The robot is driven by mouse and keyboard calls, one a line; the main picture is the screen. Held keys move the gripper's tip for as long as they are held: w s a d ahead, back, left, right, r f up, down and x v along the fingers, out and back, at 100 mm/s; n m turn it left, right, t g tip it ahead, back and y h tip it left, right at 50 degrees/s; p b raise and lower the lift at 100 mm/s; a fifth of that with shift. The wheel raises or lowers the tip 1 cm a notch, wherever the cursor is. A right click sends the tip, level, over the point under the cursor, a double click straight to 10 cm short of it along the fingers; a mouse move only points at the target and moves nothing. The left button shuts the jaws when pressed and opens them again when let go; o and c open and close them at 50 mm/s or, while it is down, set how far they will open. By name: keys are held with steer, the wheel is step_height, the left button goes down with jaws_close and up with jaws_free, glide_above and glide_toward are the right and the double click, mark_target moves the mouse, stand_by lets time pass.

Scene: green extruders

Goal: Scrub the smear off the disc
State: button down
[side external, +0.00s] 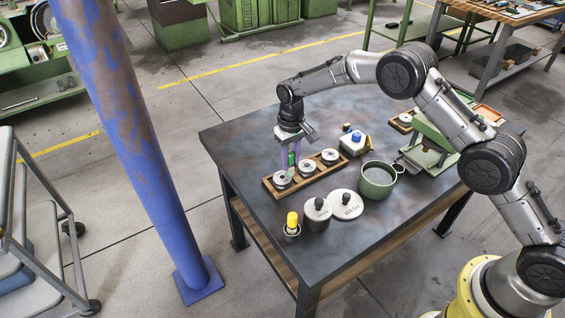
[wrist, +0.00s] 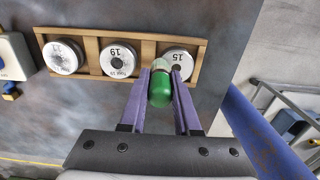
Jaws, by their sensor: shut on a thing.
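A wooden rack (side external: 267,187) on the dark table holds three pale round discs with centre holes. In the wrist view the rack (wrist: 97,36) runs along the top, with a disc marked 15 (wrist: 182,60) at right, one marked 19 (wrist: 119,60) in the middle, and a third (wrist: 62,57) at left. My gripper (wrist: 163,82) is shut on a green-handled tool (wrist: 160,92) with a pale end, which also shows in the side view (side external: 291,158). The pale end overlaps the edge of disc 15; I cannot tell whether it touches. No smear is clearly distinguishable.
A green pot (side external: 377,181), a round lid marked WASH (side external: 346,206), a grey lidded pot (side external: 317,214) and a yellow-topped jar (side external: 292,227) stand near the rack. A white box with a blue knob (side external: 353,143) and a green machine (side external: 428,158) stand farther right.

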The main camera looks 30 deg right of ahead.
steer(key=shift+w+a, duration=0.15)
steer(key=shift+a, duration=2.65)
steer(key=shift+w+d, duration=0.15)
steer(key=shift+d, duration=2.85)
steer(key=shift+a, duration=2.8)
steer(key=shift+a+r, duration=0.1)
steer(key=shift+a, duration=0.1)
step_height(320, 180, up, 8)
